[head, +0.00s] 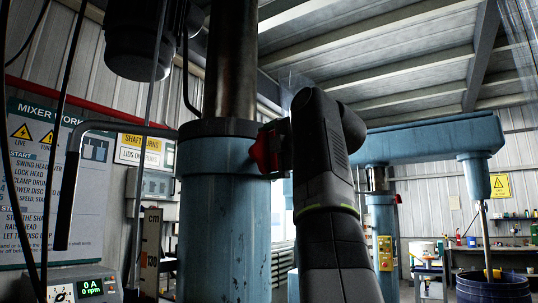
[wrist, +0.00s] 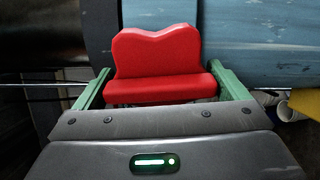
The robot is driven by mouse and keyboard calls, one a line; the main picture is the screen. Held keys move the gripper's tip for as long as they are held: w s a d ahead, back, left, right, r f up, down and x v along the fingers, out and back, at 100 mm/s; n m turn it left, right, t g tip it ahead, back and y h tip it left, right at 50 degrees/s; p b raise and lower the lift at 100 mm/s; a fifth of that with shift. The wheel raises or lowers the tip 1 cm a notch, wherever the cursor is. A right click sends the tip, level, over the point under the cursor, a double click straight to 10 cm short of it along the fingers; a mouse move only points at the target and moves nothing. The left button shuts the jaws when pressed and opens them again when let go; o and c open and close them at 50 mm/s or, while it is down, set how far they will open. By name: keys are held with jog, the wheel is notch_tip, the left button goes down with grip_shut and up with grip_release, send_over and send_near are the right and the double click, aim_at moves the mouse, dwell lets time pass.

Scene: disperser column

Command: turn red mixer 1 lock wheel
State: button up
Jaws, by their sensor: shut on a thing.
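The red lock wheel (wrist: 157,52) fills the upper middle of the wrist view, with a lobed edge and a thicker red bar in front. The green fingers of my gripper (wrist: 161,88) stand on either side of it, shut on it. In the head view the red wheel (head: 264,149) shows at the right side of the blue column (head: 222,220), just below its collar. My dark arm comes up from below and hides part of the wheel and my fingers there.
A bent grey handle (head: 72,180) sticks out left from the collar. A control box (head: 80,288) reading 0 A and 0 rpm stands at lower left. A second blue mixer (head: 420,143) stands behind at right, over a dark blue drum (head: 492,290).

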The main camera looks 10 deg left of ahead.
jog(key=shift+n, duration=0.3)
jog(key=o, duration=0.6)
jog(key=shift+o, duration=0.2)
jog(key=b+v, duration=0.2)
jog(key=v, duration=1.1)
jog(key=shift+s+d, duration=0.25)
jog(key=shift+d, duration=0.05)
jog(key=shift+w+a, duration=0.1)
jog(key=shift+a, duration=0.05)
jog(key=shift+p+x, duration=0.9)
jog(key=shift+x, duration=5.3)
